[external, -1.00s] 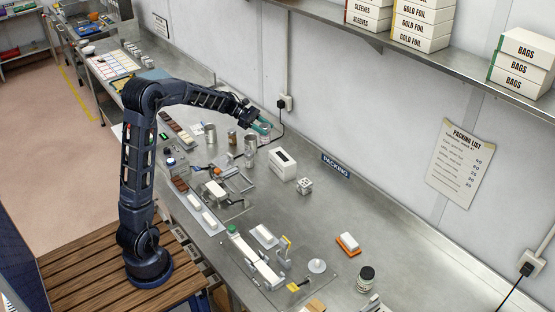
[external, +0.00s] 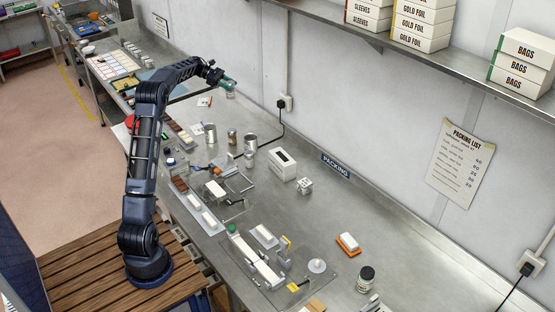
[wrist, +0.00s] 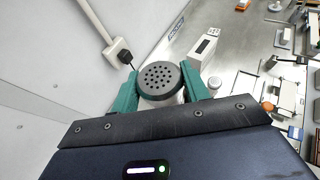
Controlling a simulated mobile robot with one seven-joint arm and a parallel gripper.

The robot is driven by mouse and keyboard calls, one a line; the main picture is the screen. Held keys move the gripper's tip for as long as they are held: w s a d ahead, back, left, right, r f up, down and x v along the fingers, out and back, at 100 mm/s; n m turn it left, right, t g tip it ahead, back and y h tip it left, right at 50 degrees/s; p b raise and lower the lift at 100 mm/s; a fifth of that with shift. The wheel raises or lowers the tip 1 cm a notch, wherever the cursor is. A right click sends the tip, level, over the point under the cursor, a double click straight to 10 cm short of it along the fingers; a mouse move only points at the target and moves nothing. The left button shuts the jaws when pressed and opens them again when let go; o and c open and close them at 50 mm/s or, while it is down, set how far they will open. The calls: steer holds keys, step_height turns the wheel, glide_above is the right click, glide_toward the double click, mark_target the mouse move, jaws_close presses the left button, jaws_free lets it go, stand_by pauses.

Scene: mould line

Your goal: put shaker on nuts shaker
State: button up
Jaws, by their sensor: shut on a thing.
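My gripper (external: 225,81) is raised over the far left part of the bench, close to the wall. Its teal fingers are shut on a shaker (wrist: 159,82) with a round, dark grey, perforated lid. The lid faces the wrist camera; the shaker body shows as a small pale shape in the external view (external: 230,93). A small brown-filled jar (external: 232,136) stands on the bench between two steel cans, below and apart from my gripper. I cannot read a label on it, so I cannot tell whether it is the nuts shaker.
Steel cans (external: 210,133) and (external: 250,143) stand beside the brown jar. A white box (external: 282,164) and a dotted white cube (external: 305,186) are to their right. A black cable runs from the wall socket (external: 285,103) down to the bench. The wall is close behind my gripper.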

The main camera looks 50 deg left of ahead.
steer(key=shift+s+a, duration=0.1)
steer(key=shift+a, duration=0.4)
steer(key=shift+a+f, duration=0.15)
steer(key=shift+f, duration=0.25)
step_height(320, 180, down, 19)
steer(key=shift+f, duration=0.1)
steer(key=shift+f, duration=0.15)
steer(key=o, duration=1.1)
steer(key=shift+r, duration=0.2)
steer(key=v, duration=1.2)
